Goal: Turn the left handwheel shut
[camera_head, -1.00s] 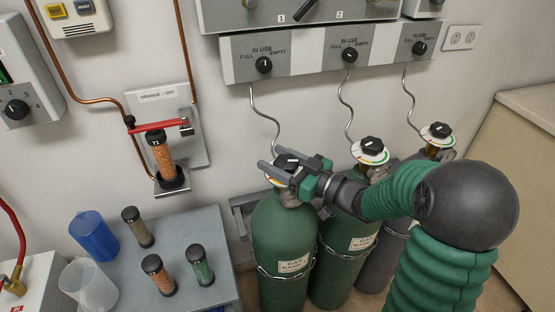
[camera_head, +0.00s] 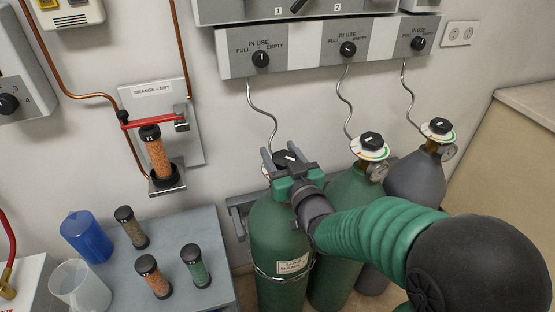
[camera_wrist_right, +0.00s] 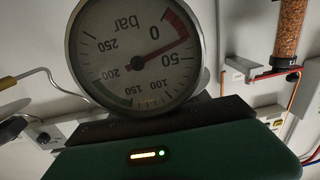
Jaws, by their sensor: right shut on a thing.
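The left green gas cylinder (camera_head: 272,232) stands upright below the left knob of the wall panel. Its black handwheel (camera_head: 285,157) is on top, partly hidden by my right gripper (camera_head: 284,155). The gripper comes in from the front right, with one finger on each side of the wheel, and is shut on it. In the right wrist view a round bar gauge (camera_wrist_right: 137,55) fills the upper left, its needle between 0 and 50. The green gripper body (camera_wrist_right: 170,158) lies below it. My left gripper is not in view.
The middle cylinder (camera_head: 345,190) and grey right cylinder (camera_head: 415,182) stand close by, with handwheels (camera_head: 371,142) (camera_head: 438,126). My right arm passes in front of them. A grey table (camera_head: 208,222) at left holds small columns, a blue beaker (camera_head: 86,238) and a clear beaker (camera_head: 80,287).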

